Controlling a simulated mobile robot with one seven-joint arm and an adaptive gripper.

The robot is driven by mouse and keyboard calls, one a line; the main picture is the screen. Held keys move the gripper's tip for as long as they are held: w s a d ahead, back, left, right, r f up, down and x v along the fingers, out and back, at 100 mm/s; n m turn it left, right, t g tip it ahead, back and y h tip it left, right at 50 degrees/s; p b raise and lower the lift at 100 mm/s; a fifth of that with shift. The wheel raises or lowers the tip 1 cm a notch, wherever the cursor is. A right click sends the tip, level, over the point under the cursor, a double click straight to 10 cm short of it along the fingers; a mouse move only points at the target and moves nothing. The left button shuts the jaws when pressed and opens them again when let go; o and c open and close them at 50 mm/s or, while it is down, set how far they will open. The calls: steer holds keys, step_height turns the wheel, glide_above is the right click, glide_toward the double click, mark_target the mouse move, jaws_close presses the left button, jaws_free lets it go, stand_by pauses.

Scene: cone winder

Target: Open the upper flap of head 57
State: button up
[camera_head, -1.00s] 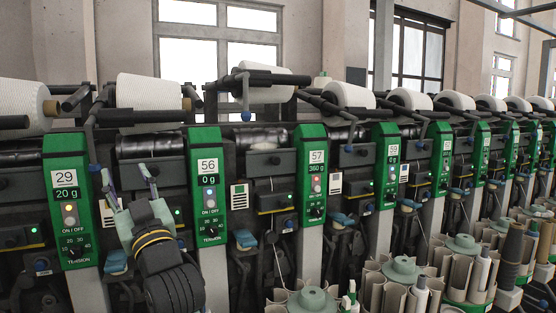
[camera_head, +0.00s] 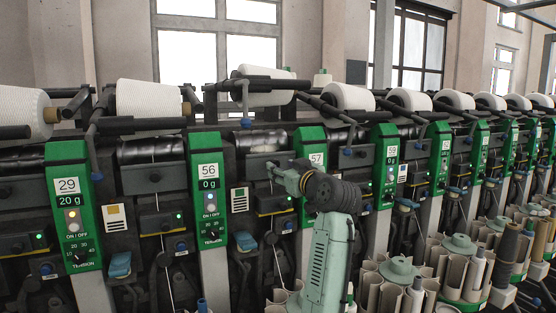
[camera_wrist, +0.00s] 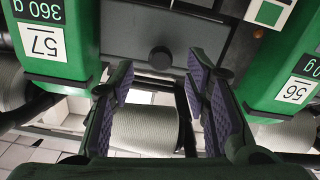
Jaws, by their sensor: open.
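Head 57's green panel (camera_head: 317,161) stands mid-picture in the head view, its lower part hidden by my arm. It also shows upside down at the left of the wrist view (camera_wrist: 52,42). The dark grey upper flap (camera_head: 257,169) lies between panels 56 and 57, partly covered by my gripper (camera_head: 272,172). In the wrist view this flap (camera_wrist: 215,40) carries a round black knob (camera_wrist: 160,58). My gripper (camera_wrist: 161,75) is open and empty, its two fingers on either side of the knob in the picture. I cannot tell whether they touch the flap.
Panel 56 (camera_head: 208,185) stands left of the flap. A white yarn cone (camera_head: 262,98) and dark bar (camera_head: 270,83) are above it. A lower box (camera_head: 272,206) with a yellow strip sits below. Tube holders (camera_head: 398,272) stand at the front right.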

mark_target(277, 164)
steer(key=shift+p+x, duration=0.5)
steer(key=shift+x, duration=1.4)
steer(key=shift+c, duration=0.5)
jaws_close()
